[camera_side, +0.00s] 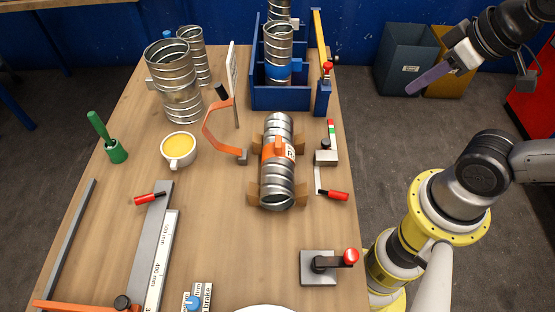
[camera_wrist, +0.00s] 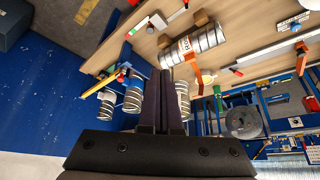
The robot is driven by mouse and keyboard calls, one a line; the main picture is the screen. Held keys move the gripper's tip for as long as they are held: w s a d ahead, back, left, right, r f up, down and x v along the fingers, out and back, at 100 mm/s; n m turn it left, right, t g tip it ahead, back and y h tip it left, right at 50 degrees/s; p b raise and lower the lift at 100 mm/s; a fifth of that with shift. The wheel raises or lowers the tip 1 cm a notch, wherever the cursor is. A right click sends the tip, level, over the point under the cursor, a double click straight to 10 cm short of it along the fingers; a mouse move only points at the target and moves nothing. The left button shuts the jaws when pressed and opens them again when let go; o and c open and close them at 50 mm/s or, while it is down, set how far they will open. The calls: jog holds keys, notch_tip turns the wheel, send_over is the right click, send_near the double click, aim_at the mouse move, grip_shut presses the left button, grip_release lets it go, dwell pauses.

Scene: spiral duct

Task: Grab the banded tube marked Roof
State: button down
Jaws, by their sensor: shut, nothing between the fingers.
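The tube with the orange band (camera_side: 277,185) is a ribbed silver duct lying on wooden cradles (camera_side: 254,198) on the table.
A blue rack (camera_side: 292,101) holds upright silver tubes, one with a blue band (camera_side: 277,72). Red-handled clamps (camera_side: 335,195) and a red-knobbed block (camera_side: 319,267) line the right edge. A cup (camera_side: 178,149) and an orange caliper (camera_side: 211,130) lie left. Bins (camera_side: 406,62) stand behind.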

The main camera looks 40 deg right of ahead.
jog(key=c, duration=0.7)
grip_release()
